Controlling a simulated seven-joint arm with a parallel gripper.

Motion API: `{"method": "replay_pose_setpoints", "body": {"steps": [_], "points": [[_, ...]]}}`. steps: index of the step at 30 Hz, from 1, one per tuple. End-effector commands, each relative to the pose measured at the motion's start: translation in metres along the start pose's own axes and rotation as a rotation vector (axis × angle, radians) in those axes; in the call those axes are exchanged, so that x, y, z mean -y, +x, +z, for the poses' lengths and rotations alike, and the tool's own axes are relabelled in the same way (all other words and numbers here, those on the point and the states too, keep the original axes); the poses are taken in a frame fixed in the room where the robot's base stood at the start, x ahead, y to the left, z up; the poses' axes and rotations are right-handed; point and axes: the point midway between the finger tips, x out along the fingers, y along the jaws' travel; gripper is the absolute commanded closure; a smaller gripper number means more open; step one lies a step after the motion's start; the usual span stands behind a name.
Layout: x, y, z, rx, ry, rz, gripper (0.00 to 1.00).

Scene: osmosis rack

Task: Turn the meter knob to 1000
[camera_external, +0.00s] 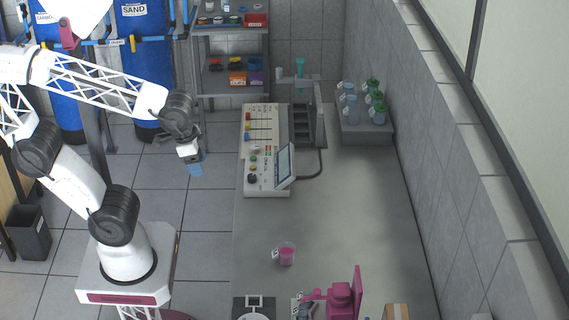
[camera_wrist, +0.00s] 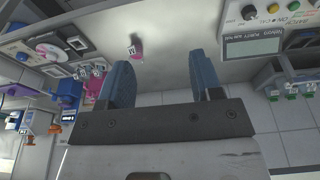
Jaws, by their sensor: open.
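The control panel (camera_external: 262,150) is a long pale box on the left edge of the bench in the external view, with coloured buttons and a tilted screen (camera_external: 285,165). A black knob (camera_external: 252,179) sits at its near end. In the wrist view the black knob (camera_wrist: 249,12) shows at the top right, above the meter screen (camera_wrist: 268,46). I cannot read the knob's setting. My gripper (camera_external: 195,168) has blue fingers and hangs in the air left of the panel, apart from it. In the wrist view its fingers (camera_wrist: 160,88) are spread, with nothing between them.
A beaker of pink liquid (camera_external: 286,254) stands on the bench nearer the camera. Bottles (camera_external: 376,103) stand on a grey block at the right wall. The middle of the bench is clear.

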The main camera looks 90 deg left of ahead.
Motion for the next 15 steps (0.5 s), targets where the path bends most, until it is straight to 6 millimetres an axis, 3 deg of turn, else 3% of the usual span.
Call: {"method": "replay_pose_setpoints", "body": {"steps": [8,15], "points": [[0.018,0.015,-0.021,0.031,-0.082,-0.013,0.41],[0.057,0.045,-0.054,0.081,-0.233,-0.034,0.41]]}}
